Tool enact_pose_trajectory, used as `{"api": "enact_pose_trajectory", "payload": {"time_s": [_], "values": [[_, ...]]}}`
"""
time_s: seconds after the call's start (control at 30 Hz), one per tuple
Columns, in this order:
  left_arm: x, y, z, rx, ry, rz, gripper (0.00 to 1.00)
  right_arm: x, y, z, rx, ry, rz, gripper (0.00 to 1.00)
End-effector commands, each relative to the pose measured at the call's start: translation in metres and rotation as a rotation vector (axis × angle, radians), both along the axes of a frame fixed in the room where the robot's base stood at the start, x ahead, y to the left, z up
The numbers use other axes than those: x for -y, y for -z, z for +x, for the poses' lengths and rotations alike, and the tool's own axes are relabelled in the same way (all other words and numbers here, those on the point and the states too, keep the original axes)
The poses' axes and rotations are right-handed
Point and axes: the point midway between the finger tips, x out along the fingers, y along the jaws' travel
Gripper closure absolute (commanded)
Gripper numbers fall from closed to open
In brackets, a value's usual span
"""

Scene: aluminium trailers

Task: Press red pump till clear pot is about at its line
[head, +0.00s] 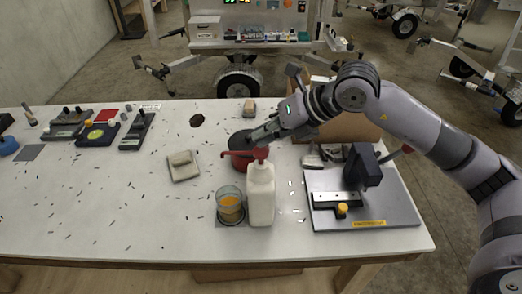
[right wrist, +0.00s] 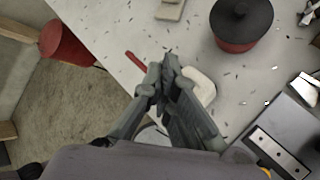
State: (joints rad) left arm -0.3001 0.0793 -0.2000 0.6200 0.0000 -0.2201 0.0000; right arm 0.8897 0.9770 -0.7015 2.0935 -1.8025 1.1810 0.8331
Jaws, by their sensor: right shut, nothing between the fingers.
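A white pump bottle (head: 260,196) stands upright near the front of the table. Its red pump (head: 240,153) has a spout pointing left, which also shows in the right wrist view (right wrist: 134,72). The clear pot (head: 230,194) stands left of the bottle under the spout, with orange liquid in its lower part; its line is too small to make out. My right gripper (head: 250,140) is shut and empty, its tips close above the pump head; I cannot tell whether they touch it. In the right wrist view the fingers (right wrist: 164,72) hide the pump head. My left gripper is not in view.
A red pot with a dark lid (right wrist: 240,30) stands behind the bottle. A fixture on a grey plate (head: 385,205) is to the right, and a pale block (head: 183,166) to the left. Small dark bits lie scattered. The table's left middle is mostly free.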

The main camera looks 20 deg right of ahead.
Motion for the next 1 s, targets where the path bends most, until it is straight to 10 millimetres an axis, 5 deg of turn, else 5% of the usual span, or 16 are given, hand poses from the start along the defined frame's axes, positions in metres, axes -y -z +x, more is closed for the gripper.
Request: {"api": "enact_pose_trajectory", "payload": {"time_s": [1.0], "values": [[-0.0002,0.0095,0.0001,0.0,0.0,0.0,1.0,-0.0002,0.0091,-0.0002,-0.001,-0.001,0.0,1.0]]}}
